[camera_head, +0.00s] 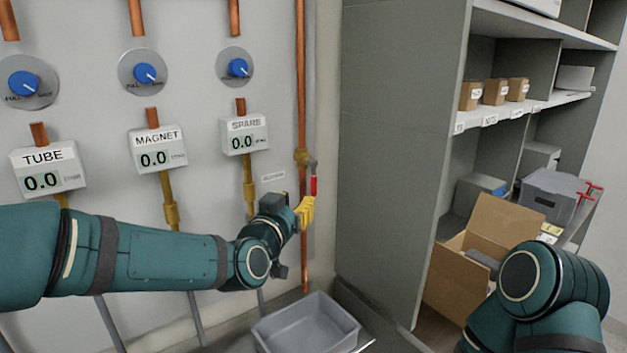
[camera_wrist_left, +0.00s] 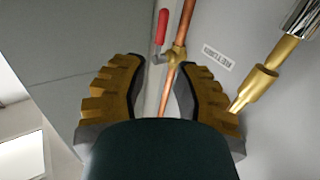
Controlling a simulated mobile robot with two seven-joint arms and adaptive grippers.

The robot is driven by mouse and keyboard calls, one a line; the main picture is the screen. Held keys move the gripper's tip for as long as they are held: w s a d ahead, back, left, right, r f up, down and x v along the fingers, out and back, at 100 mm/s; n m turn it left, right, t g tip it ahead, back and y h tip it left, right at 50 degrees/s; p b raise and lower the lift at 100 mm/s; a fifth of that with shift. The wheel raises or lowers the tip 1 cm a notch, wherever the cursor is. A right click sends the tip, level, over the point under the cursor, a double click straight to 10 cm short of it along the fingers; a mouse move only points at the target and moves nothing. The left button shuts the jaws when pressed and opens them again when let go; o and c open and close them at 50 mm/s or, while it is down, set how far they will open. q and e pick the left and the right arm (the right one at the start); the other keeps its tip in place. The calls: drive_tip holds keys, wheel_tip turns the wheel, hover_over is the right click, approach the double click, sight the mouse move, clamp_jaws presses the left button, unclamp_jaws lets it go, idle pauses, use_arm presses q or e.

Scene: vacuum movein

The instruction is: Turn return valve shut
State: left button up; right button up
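The return valve is a brass body (camera_head: 302,157) on a vertical copper pipe. Its lever has a red handle (camera_head: 313,186) that hangs down beside the pipe, roughly parallel to it. My left gripper (camera_head: 304,212) is just below the handle in the head view. In the left wrist view, its two yellow ribbed fingers (camera_wrist_left: 158,92) are spread apart with nothing between them touching. The red handle (camera_wrist_left: 162,26) and valve body (camera_wrist_left: 178,54) lie ahead of the fingertips. My right arm shows at the lower right, but its gripper is out of view.
A small wall label (camera_head: 273,177) is beside the valve. Three blue dials, including the spare one (camera_head: 238,68), and display boxes (camera_head: 244,136) are to the left. A grey shelf unit (camera_head: 395,150) stands close on the right. A grey bin (camera_head: 306,325) and open cardboard box (camera_head: 460,275) are below.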

sight(312, 183)
use_arm(q)
drive_tip(key=x, duration=1.1)
drive_tip(key=shift+w+d+f+p, duration=0.1)
drive_tip(key=shift+w+p, duration=0.2)
clamp_jaws()
